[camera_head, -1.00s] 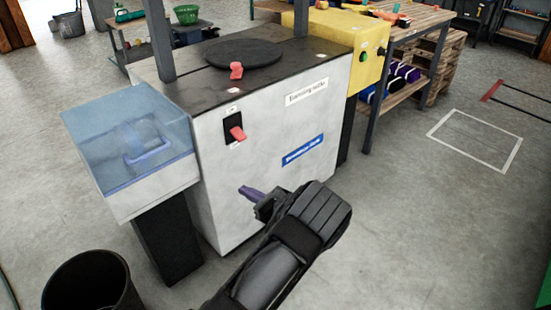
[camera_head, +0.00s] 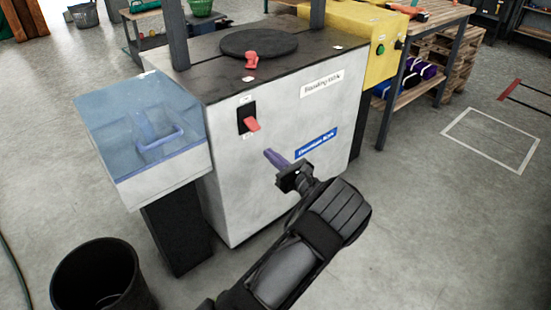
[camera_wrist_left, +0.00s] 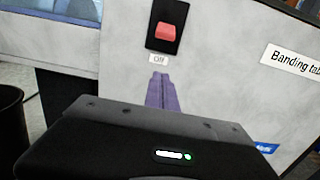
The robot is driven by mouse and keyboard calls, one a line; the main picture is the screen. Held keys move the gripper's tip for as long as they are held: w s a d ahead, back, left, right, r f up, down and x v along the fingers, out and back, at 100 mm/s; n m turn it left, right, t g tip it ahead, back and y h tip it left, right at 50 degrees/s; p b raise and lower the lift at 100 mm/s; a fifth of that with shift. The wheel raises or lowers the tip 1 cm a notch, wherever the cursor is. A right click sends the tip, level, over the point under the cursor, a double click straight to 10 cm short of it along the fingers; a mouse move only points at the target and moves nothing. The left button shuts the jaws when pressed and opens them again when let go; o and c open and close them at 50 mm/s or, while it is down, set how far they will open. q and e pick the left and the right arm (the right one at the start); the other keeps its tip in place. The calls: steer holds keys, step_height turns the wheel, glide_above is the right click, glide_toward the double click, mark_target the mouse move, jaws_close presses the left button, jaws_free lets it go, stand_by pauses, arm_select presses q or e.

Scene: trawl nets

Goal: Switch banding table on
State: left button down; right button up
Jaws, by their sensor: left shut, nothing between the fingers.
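The banding table (camera_head: 230,190) is a white cabinet with a dark top and a round black disc on it. On its front is a black switch plate with a red rocker switch (camera_head: 252,124). The switch also shows in the left wrist view (camera_wrist_left: 166,33), with an "Off" label below the plate. My left gripper (camera_head: 272,156) is shut and empty, with purple fingertips, in front of the cabinet, below and slightly right of the switch. In the left wrist view its fingers (camera_wrist_left: 160,88) point up toward the switch, apart from it in the picture. My right gripper is not in view.
A clear blue-lidded box (camera_head: 145,125) sticks out left of the switch. A black bin (camera_head: 100,280) stands on the floor at lower left. A red knob (camera_head: 252,60) sits on the tabletop. A yellow box with a green button (camera_head: 380,48) is at right.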

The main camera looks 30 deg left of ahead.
mark_target(252, 124)
arm_select(q)
steer(key=b+x, duration=0.1)
steer(key=x, duration=0.6)
steer(key=shift+s+a+f, duration=0.1)
steer(key=shift+f, duration=0.05)
steer(key=r, duration=0.1)
steer(key=d+r, duration=0.2)
steer(key=r, duration=0.1)
steer(key=shift+s, duration=0.2)
